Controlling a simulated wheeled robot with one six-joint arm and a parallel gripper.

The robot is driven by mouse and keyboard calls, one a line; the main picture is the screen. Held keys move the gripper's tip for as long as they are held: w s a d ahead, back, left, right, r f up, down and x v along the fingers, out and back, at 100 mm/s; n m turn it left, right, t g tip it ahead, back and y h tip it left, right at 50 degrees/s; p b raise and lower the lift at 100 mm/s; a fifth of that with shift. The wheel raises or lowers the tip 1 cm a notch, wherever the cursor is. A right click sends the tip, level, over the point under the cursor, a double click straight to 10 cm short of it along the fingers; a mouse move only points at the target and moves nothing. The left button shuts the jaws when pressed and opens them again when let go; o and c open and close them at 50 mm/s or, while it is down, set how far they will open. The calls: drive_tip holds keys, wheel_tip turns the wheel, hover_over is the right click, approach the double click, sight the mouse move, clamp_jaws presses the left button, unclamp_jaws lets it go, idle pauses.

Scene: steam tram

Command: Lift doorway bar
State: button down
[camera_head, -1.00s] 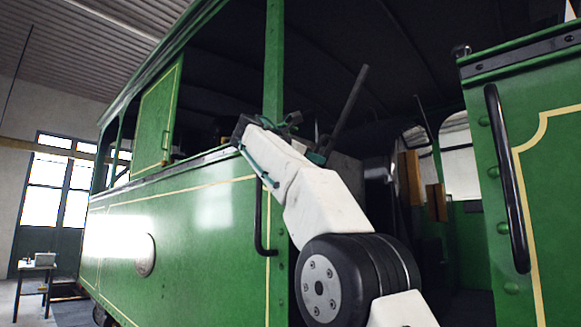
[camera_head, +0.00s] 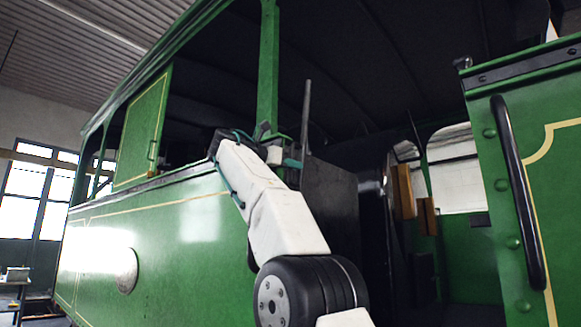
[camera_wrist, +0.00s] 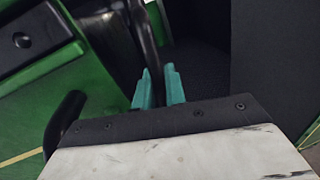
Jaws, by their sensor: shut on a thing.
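The doorway bar (camera_head: 306,112) is a dark, slim bar that stands almost upright in the tram's open doorway, its top end free. My gripper (camera_head: 291,160) is at the bar's lower part, with a teal finger showing beside it. In the wrist view, the teal fingers of my gripper (camera_wrist: 160,88) are close together, and the dark bar (camera_wrist: 143,38) runs down to them from the top. The gripper is shut on the bar. The exact grip and the bar's lower end are hidden.
The green tram side (camera_head: 165,235) is close on the left, with a green post (camera_head: 268,65) beside the doorway. A black handrail (camera_head: 520,190) is on the right panel (camera_head: 560,220). A dark box-like panel (camera_head: 333,205) stands just behind my arm. The cab interior looks open.

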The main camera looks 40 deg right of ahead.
drive_tip(key=shift+a, duration=0.1)
drive_tip(key=c, duration=1.5)
unclamp_jaws()
drive_tip(key=shift+a, duration=0.1)
drive_tip(key=shift+c, duration=0.2)
drive_tip(key=a, duration=0.7)
drive_tip(key=shift+s+a, duration=0.2)
drive_tip(key=shift+a, duration=0.05)
